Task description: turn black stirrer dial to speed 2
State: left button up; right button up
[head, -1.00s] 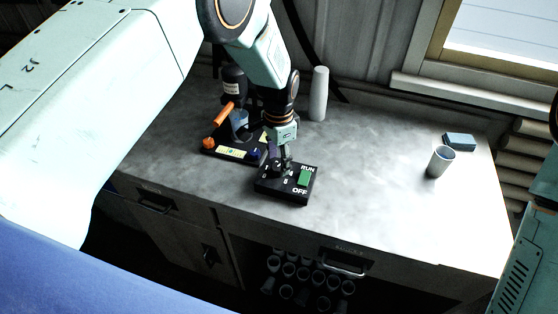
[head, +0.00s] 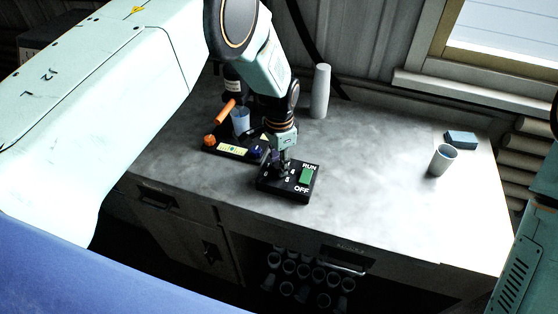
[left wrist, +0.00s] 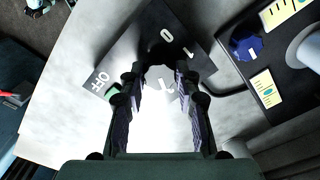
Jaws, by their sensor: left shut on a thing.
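The black stirrer dial (left wrist: 161,52) stands on a black control box (head: 300,193) with white numbers. The box also carries a green switch (head: 305,176) marked RUN and OFF, and it shows in the left wrist view (left wrist: 120,62). My left gripper (head: 281,166) comes down onto the dial end of the box. In the left wrist view its fingertips (left wrist: 161,76) are shut on the dial from both sides. The dial is dark and partly hidden, so I cannot read its setting. My right gripper is not in view.
A white cylinder (head: 320,92) stands behind. A cup (head: 442,160) and blue block (head: 460,139) are at right. The counter between is clear.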

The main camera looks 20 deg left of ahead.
pick_arm(q)
jog(key=shift+r, duration=0.1)
jog(key=shift+c, duration=1.4)
jog(key=shift+w, duration=0.1)
jog(key=shift+n, duration=0.4)
jog(key=n+b, duration=0.1)
jog(key=n, duration=0.2)
jog(key=shift+n+b, duration=0.3)
jog(key=shift+b, duration=0.05)
grip_shut()
jog(key=n+b, duration=0.1)
jog(key=n, duration=0.4)
jog(key=shift+w+r, duration=0.15)
jog(key=shift+n, duration=0.3)
jog(key=o, duration=0.8)
grip_release()
jog(key=o, duration=0.3)
jog(key=shift+s, duration=0.2)
jog(key=shift+o, duration=0.2)
